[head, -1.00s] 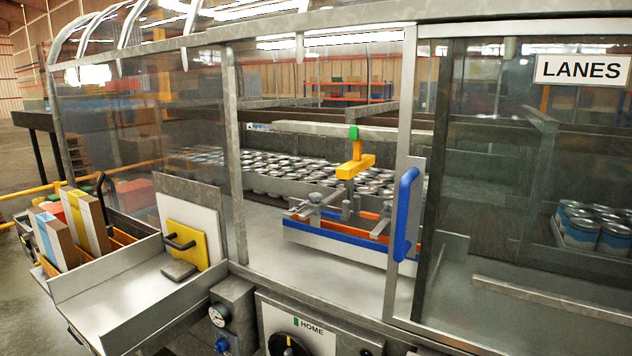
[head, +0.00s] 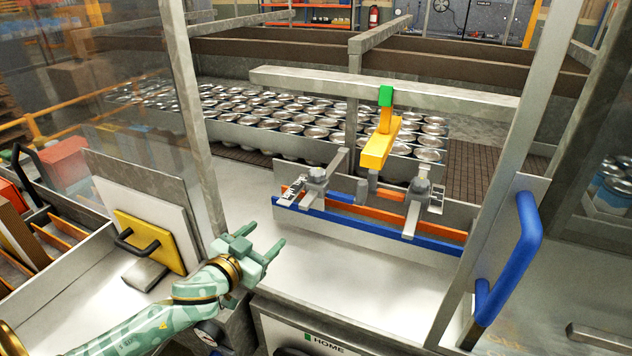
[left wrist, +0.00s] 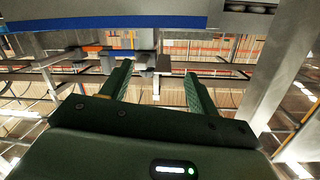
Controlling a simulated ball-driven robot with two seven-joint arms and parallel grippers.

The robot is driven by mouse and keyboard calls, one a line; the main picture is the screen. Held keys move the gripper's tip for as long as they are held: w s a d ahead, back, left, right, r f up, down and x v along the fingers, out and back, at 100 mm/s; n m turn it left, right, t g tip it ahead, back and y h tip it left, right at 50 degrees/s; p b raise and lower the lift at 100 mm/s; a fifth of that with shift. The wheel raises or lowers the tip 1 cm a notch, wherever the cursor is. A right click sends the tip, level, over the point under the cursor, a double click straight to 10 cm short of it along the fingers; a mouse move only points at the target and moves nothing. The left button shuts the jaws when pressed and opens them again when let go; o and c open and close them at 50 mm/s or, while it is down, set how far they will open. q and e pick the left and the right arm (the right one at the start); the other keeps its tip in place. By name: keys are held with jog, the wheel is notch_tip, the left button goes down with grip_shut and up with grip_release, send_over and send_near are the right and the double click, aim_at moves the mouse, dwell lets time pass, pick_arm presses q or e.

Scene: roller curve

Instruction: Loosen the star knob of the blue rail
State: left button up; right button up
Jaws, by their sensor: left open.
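The blue rail (head: 375,232) is a long bar along the front of the lane inside the enclosure. It also shows in the left wrist view (left wrist: 120,22). Two grey knobs top the brackets over the rails, a left knob (head: 317,174) and a right knob (head: 420,186); I cannot tell which is the blue rail's star knob. My pale green left gripper (head: 267,236) is open and empty, left of and in front of the rail, apart from both knobs. Its fingers also show in the left wrist view (left wrist: 159,72). My right gripper is not in view.
An orange rail (head: 447,232) runs behind the blue one. A yellow block (head: 380,147) hangs above the rails. A frame post (head: 190,130) stands left, and a blue-handled door (head: 522,240) right. Many cans (head: 300,118) fill the back. The steel deck in front is clear.

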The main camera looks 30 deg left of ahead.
aim_at(311, 176)
pick_arm(q)
jog(key=w+r+t+h, duration=0.1)
jog(key=w+r+h, duration=0.35)
jog(key=r, duration=0.25)
jog(key=x, duration=1.4)
jog(key=shift+a+f, duration=0.15)
jog(key=shift+a, duration=0.05)
jog(key=shift+w+d, duration=0.15)
jog(key=shift+w, duration=0.4)
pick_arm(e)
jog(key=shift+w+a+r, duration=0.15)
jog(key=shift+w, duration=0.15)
pick_arm(q)
jog(key=c, duration=1)
jog(key=shift+o, duration=0.2)
jog(key=shift+y+p, duration=0.25)
jog(key=shift+p, duration=0.05)
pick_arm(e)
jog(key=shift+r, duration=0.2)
